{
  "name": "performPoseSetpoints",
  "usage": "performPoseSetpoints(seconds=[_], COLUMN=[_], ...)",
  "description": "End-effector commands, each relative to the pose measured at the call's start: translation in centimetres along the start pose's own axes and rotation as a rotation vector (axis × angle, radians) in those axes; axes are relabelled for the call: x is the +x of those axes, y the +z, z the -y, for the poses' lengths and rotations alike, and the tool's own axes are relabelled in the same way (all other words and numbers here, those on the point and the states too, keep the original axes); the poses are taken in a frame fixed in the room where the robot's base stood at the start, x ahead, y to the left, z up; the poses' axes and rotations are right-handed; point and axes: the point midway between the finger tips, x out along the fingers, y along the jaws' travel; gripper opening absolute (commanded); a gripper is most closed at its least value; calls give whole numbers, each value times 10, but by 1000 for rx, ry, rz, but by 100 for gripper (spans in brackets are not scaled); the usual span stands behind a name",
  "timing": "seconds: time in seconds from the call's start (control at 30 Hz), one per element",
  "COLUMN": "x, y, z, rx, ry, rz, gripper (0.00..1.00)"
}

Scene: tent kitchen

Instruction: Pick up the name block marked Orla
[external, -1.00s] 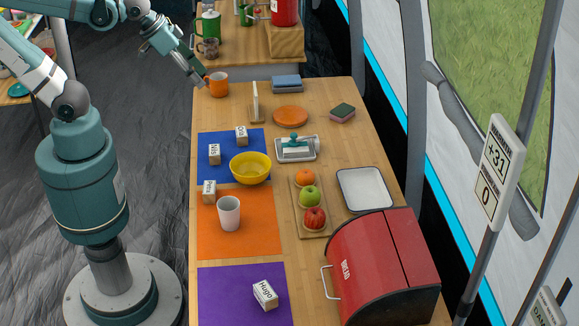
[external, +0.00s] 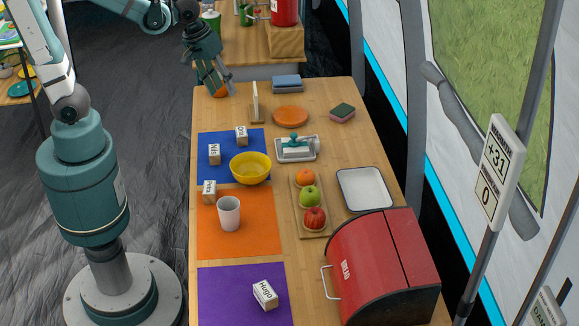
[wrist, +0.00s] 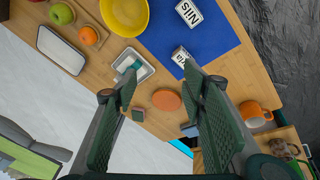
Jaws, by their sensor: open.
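Two white name blocks stand on the blue mat (external: 232,147). The far one (external: 241,136) has a label that seems to start with O; its full name is too small to read. It also shows in the wrist view (wrist: 181,57), just beyond the fingers. The nearer one, marked Nils (external: 215,155), stands to its left. A third block (external: 209,191) at the orange mat's edge has an unclear label. The Hugo block (external: 265,294) lies on the purple mat. My gripper (external: 216,84) is open and empty, above the far left table end, apart from all blocks.
An orange mug (wrist: 254,115) stands near my gripper, partly hidden by it in the external view.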

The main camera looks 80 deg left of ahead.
Motion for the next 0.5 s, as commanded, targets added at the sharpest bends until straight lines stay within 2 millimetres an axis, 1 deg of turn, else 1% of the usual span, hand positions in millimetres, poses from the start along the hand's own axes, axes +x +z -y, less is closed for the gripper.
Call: performPoseSetpoints(seconds=[0.1, 0.5], x=[16, 72], y=[-9, -32], z=[2, 15], rx=[-76, -335], ry=[-22, -103], rz=[20, 79], gripper=[41, 41])
